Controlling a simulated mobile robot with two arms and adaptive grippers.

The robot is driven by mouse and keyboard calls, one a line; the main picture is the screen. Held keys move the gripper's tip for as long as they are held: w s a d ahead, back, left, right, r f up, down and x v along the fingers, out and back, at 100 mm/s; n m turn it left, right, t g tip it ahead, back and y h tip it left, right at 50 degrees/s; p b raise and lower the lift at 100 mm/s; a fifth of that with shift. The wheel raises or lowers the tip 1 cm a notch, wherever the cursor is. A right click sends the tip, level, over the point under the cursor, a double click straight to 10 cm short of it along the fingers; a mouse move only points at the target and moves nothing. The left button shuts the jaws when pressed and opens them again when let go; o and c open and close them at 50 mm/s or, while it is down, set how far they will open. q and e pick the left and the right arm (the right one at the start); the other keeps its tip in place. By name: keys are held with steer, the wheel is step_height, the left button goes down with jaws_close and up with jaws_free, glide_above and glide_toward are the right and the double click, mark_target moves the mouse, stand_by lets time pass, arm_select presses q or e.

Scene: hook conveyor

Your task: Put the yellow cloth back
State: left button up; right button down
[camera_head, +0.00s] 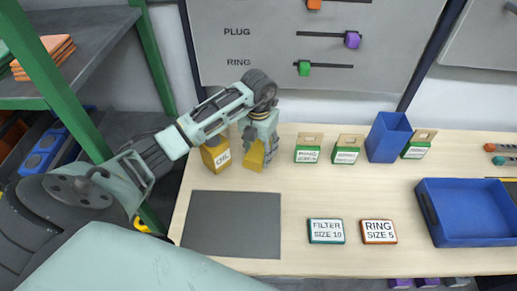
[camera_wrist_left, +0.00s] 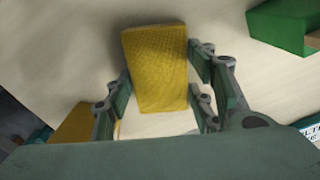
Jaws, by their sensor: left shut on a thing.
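The yellow cloth (camera_wrist_left: 158,70) is a textured yellow block shape between the fingers of my left gripper in the left wrist view. My left gripper (camera_wrist_left: 160,95) is shut on it, with finger pads on both sides. In the head view the left gripper (camera_head: 262,143) points down over the back left of the table, and the yellow cloth (camera_head: 256,156) shows just below it, beside the yellow OIL container (camera_head: 216,154). I cannot tell whether the cloth touches the table. My right gripper is not in view.
A grey mat (camera_head: 230,225) lies in front. Cards reading FILTER SIZE 10 (camera_head: 326,231) and RING SIZE 5 (camera_head: 379,231) lie to its right. Small labelled boxes (camera_head: 307,153), a tall blue bin (camera_head: 388,138) and a blue tray (camera_head: 470,215) stand further right. A green-framed shelf (camera_head: 155,60) is at left.

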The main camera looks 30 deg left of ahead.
mark_target(258, 151)
arm_select(q)
steer(key=o, duration=0.6)
steer(key=shift+f, duration=0.15)
steer(key=o, duration=0.4)
steer(key=shift+o, duration=0.5)
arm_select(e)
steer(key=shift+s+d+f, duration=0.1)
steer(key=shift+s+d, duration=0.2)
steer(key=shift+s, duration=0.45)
arm_select(q)
steer(key=shift+r, duration=0.65)
step_height(258, 151, up, 11)
steer(key=b, duration=0.2)
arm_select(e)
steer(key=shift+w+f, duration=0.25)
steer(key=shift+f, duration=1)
